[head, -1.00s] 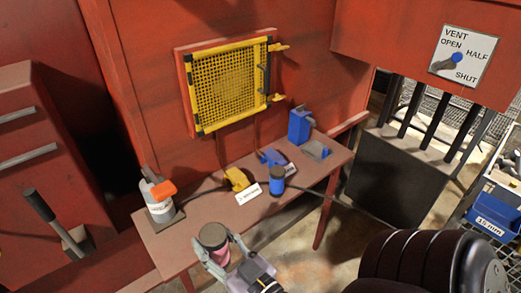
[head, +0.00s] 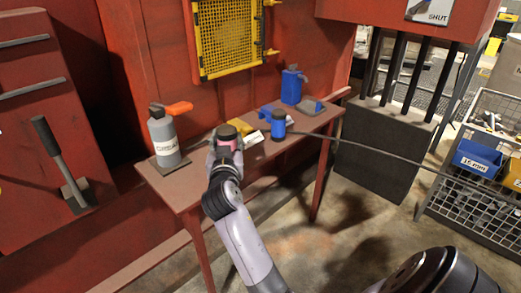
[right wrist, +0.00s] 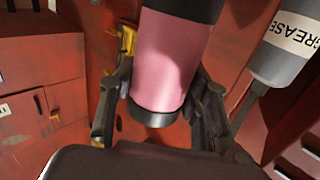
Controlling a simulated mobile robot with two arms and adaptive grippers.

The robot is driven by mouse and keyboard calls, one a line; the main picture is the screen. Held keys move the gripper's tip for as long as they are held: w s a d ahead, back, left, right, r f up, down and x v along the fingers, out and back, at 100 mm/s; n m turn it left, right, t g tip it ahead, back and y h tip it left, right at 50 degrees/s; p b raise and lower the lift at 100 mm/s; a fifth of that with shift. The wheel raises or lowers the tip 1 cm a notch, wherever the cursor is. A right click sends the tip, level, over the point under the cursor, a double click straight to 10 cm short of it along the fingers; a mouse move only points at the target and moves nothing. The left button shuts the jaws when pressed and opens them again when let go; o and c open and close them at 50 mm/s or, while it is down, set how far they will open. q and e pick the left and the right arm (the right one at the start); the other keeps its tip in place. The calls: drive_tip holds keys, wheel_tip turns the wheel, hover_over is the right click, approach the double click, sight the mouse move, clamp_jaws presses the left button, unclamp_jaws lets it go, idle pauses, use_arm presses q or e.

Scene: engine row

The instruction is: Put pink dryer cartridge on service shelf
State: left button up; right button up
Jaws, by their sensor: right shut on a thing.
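The pink dryer cartridge (head: 228,143) has dark end caps and looks upright in the head view. My right gripper (head: 225,152) is shut around its sides. The pink body (right wrist: 172,57) shows large between the fingers in the right wrist view. The service shelf (head: 178,190) is a red-brown table against the red wall. The cartridge is over its front middle part, right of the grease bottle. Its lower end is hidden by my gripper, so I cannot tell whether it touches the shelf. My left gripper is not in view.
A grey grease bottle (head: 163,139) with an orange top stands at the shelf's left end. A blue-topped cylinder (head: 278,124) with a black hose stands to the right. A blue pump-like item (head: 292,86) is at the back. Bare shelf shows at the front left.

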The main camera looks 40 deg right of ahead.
drive_tip(key=w+d+r+m+g+h+b, duration=0.2)
drive_tip(key=w+d+g+h+b, duration=0.1)
drive_tip(key=w+d+b, duration=0.45)
drive_tip(key=f+b, duration=0.1)
drive_tip(key=f, duration=0.2)
drive_tip(key=f+b, duration=0.1)
drive_tip(key=f, duration=0.2)
drive_tip(key=a+f+b, duration=0.1)
drive_tip(key=f, duration=0.2)
drive_tip(key=shift+w+a, duration=0.1)
drive_tip(key=shift+w, duration=0.1)
drive_tip(key=shift+f, duration=0.2)
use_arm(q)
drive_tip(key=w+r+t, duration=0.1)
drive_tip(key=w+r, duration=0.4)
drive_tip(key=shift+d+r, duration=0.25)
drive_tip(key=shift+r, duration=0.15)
use_arm(e)
drive_tip(key=shift+m, duration=0.3)
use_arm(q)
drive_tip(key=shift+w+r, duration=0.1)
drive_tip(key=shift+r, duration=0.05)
